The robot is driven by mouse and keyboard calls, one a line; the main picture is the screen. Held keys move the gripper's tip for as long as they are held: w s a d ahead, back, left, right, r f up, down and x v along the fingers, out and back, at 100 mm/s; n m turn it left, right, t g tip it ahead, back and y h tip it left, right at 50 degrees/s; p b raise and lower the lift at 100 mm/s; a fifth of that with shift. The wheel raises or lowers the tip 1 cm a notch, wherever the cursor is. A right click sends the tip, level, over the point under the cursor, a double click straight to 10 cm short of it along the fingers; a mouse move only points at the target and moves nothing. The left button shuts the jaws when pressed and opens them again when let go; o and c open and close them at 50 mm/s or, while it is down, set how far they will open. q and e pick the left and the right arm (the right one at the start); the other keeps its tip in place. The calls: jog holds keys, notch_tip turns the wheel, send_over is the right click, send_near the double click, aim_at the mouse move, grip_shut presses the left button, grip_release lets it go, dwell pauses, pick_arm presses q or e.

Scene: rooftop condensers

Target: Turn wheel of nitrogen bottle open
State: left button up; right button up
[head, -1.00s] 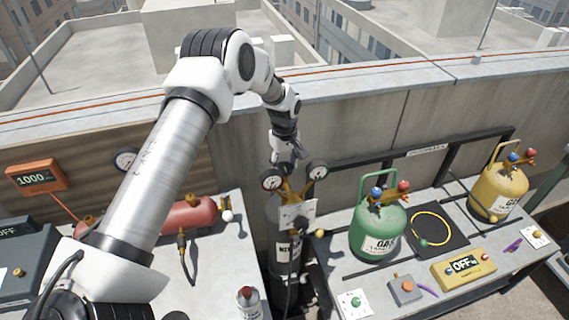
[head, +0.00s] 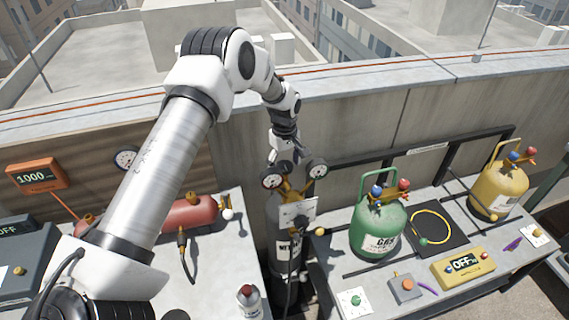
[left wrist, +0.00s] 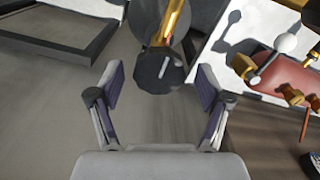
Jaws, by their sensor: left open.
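The nitrogen bottle (head: 288,248) stands upright in the gap between two benches in the head view, its label partly covered. Brass fittings and two round gauges (head: 272,181) sit at its top. In the left wrist view a dark round wheel (left wrist: 160,73) with a pale mark sits on a brass stem (left wrist: 175,28). My left gripper (left wrist: 160,88) is open and empty; its fingers are spread on either side of the wheel, which appears just ahead of the fingertips. Whether they touch it, I cannot tell. In the head view the wheel is hidden. My right gripper is out of view.
A red cylinder (head: 188,216) lies on the left bench. A green bottle (head: 378,230) and a yellow bottle (head: 499,190) stand on the right bench. A concrete wall (head: 370,115) runs behind. A dark rail (head: 455,147) stands along the right bench.

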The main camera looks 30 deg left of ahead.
aim_at(284, 165)
pick_arm(q)
notch_tip(284, 165, up, 12)
dwell(0.3)
jog(key=shift+f, duration=0.1)
dwell(0.3)
